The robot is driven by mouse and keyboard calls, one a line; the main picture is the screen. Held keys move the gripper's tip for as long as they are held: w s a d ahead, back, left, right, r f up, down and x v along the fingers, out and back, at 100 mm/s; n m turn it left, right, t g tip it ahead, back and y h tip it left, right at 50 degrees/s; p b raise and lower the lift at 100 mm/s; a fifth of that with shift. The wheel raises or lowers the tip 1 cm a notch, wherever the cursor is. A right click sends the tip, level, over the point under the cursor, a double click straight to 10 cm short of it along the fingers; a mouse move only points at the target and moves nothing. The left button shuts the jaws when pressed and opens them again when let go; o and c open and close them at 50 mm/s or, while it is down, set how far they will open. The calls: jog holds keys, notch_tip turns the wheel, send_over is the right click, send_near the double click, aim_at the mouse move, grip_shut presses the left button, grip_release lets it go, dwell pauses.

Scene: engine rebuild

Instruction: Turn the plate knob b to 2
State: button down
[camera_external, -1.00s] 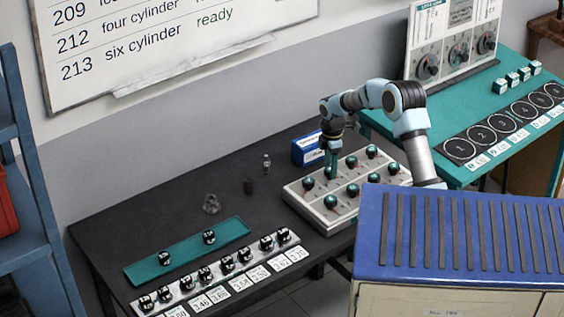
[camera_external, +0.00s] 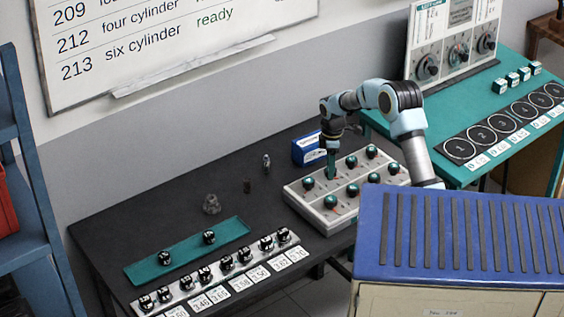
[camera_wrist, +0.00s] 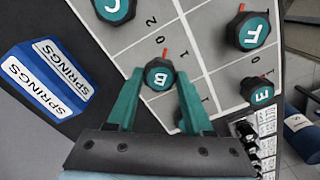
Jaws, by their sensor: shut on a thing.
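My gripper (camera_wrist: 160,90) is shut on the knob, one teal finger on each side. In the external view my gripper (camera_external: 331,168) points down at the back row of the knob plate (camera_external: 335,226), and knob B is mostly hidden there.
Neighbouring knobs C (camera_wrist: 113,8), F (camera_wrist: 251,30) and E (camera_wrist: 257,90) stand close by on the plate. A blue springs box (camera_external: 308,149) sits just behind it.

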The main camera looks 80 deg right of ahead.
jog(key=m, duration=0.4)
jog(key=shift+m, duration=0.4)
jog(key=m, duration=1)
jog(key=shift+m, duration=0.4)
jog(key=shift+d+m+p, duration=0.1)
jog(key=shift+m+p, duration=0.25)
jog(key=shift+m, duration=2.25)
jog(key=shift+c, duration=1.5)
grip_release()
jog(key=shift+r, duration=0.1)
notch_tip(320, 180, up, 11)
jog(key=b, duration=0.2)
jog(key=shift+b, duration=0.3)
